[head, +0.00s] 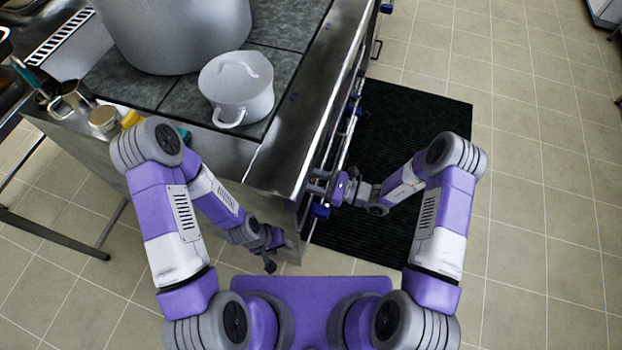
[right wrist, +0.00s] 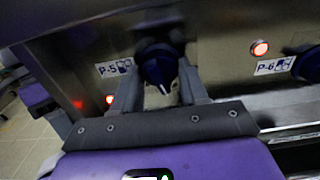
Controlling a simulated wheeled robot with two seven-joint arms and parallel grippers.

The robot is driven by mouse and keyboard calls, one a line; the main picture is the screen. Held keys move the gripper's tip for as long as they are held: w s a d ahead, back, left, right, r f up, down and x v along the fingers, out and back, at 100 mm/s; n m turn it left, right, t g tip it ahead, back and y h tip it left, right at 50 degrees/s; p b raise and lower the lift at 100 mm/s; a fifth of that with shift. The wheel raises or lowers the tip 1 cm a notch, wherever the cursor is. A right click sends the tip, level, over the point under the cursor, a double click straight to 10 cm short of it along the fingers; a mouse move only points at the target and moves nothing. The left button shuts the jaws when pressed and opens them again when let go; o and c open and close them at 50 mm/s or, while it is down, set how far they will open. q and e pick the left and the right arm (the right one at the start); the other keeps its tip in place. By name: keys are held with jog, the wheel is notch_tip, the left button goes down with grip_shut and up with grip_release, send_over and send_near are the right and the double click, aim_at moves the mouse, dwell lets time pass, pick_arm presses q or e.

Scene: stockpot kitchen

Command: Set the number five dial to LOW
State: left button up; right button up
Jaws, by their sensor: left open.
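The number five dial (right wrist: 158,65) is a dark blue knob beside a P-5 label (right wrist: 115,68) on the steel stove front. Its pale pointer mark faces down and slightly right in the right wrist view. My right gripper (right wrist: 160,92) is at the dial, with one finger on each side; a gap shows between the fingers and the pointer. In the head view my right gripper (head: 345,188) is against the stove front and partly hidden. My left gripper (head: 271,253) is open and empty, near the stove's end. The LOW mark cannot be read.
An orange light (right wrist: 259,48) glows beside the P-6 label (right wrist: 285,62) and the number six dial (right wrist: 308,64). A lidded pot (head: 237,92) and a large stockpot (head: 178,32) stand on the stove. A black mat (head: 415,120) covers the floor.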

jog(key=c, duration=0.5)
jog(key=shift+n, duration=0.3)
jog(key=n, duration=1)
jog(key=shift+b, duration=0.3)
jog(key=shift+w, duration=0.1)
jog(key=o, duration=1)
jog(key=shift+o, duration=0.2)
